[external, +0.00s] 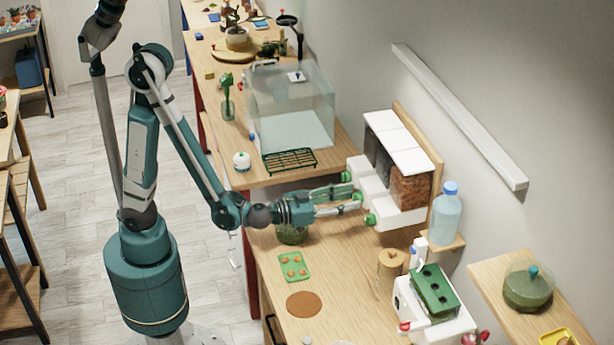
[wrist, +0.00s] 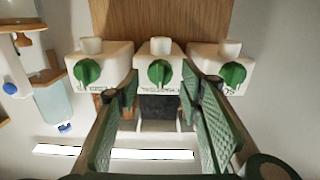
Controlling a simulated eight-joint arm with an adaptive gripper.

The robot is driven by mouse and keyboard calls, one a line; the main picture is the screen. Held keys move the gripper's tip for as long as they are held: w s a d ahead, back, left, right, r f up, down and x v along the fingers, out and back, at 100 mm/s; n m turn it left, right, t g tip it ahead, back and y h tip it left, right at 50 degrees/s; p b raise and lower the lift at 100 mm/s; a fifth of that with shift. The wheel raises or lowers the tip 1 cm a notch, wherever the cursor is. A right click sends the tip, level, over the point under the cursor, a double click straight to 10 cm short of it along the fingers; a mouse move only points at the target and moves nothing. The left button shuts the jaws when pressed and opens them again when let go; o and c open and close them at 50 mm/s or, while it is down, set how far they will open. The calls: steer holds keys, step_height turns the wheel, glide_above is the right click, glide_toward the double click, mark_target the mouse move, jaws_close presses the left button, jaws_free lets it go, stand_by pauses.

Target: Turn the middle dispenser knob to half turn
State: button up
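The dispenser (external: 385,195) is a wall-mounted unit with three white housings and green knobs. In the wrist view the middle knob (wrist: 159,73) sits between my fingers, its ridge roughly upright. The side knobs (wrist: 87,72) and (wrist: 233,75) also have near-upright ridges. My gripper (wrist: 159,88) is open, one finger on each side of the middle knob, with visible gaps; contact is not seen. In the external view my gripper (external: 357,203) reaches the dispenser's front, and its fingers partly cover the middle knob. The markings under the knobs are too small to read.
A water bottle (external: 446,214) stands on a small shelf right of the dispenser. Below are a cork-lidded jar (external: 390,265) and a white machine with a green top (external: 435,290). A glass tank (external: 290,110) and a green rack (external: 289,160) are behind my arm.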

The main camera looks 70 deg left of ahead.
steer(key=shift+w, duration=0.6)
steer(key=c, duration=0.9)
steer(key=shift+m, duration=0.3)
